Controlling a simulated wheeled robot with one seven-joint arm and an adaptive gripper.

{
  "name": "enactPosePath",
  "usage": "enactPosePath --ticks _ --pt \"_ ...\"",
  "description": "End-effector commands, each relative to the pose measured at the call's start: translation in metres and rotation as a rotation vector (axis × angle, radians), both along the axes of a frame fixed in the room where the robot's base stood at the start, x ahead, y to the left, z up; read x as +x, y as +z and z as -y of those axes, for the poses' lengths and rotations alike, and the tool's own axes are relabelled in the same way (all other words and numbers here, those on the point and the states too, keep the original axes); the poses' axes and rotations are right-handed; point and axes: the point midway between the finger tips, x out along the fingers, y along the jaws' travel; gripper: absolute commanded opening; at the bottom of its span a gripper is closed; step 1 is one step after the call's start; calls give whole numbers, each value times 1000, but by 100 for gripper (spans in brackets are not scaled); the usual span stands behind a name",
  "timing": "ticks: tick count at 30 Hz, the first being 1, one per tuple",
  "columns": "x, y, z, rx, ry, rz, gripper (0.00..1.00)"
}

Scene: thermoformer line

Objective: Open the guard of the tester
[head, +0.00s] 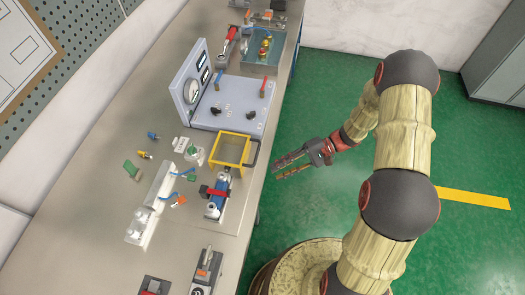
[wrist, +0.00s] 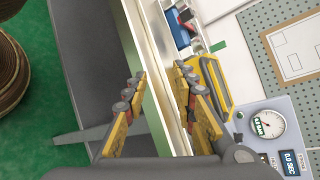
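The tester (head: 240,92) is a pale grey-blue unit on the bench, with a round dial on its upright panel; its dial panel also shows at the lower right of the wrist view (wrist: 285,140). The guard (head: 213,147) is a yellow frame with a see-through pane at the tester's near edge. A dark bar like a handle (head: 254,155) is on its right side. The guard also shows in the wrist view (wrist: 215,86), partly behind a finger. My gripper (head: 292,163) is open and empty, right of the guard and apart from it, beyond the bench edge; its spread fingers fill the wrist view (wrist: 161,75).
A blue-and-red clamp device (head: 217,197) stands close below the guard. A white rail block (head: 150,205) and small loose parts lie to the left. A blue bin (head: 264,48) stands behind the tester. The green floor right of the bench is clear around my gripper.

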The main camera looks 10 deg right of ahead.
Motion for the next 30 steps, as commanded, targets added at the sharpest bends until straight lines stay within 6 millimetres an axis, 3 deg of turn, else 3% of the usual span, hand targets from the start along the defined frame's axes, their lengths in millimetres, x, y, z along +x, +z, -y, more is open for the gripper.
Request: enactPosePath --ticks 3,7,16,30 --pt "34 14 -5 104 -33 151 27" --pt "58 35 -7 184 -49 307 27" --pt "58 44 -18 235 -20 435 27" --pt "54 32 -80 233 -19 432 27"
